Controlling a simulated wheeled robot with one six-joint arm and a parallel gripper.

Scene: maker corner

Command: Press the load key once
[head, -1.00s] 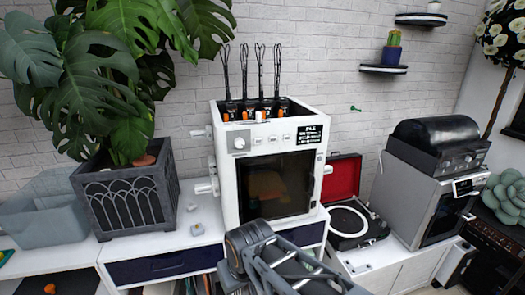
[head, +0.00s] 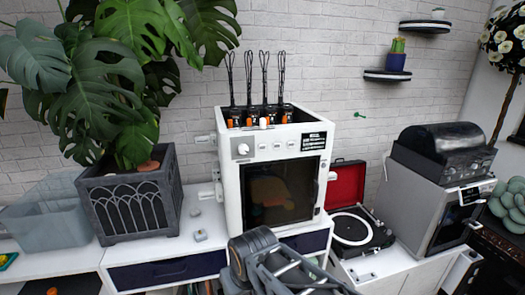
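A white box-shaped machine (head: 233,190) with a dark front window (head: 281,192) stands on the white cabinet near the middle of the head view. Its upper front strip carries a round knob (head: 243,150) at the left and a row of small pale keys (head: 277,146) to the right. The key markings are too small to read, so I cannot tell which is the load key. Part of my arm (head: 290,268) shows at the bottom centre, below and in front of the machine. My gripper's fingertips do not show. Nothing is seen touching the keys.
A potted plant (head: 130,205) and a grey bin (head: 45,222) stand to the left. Small pale pieces (head: 200,235) lie on the cabinet top (head: 190,255). An open red-lidded record player (head: 352,229) and a grey appliance (head: 418,195) stand to the right. Spools with black stalks (head: 260,113) top the machine.

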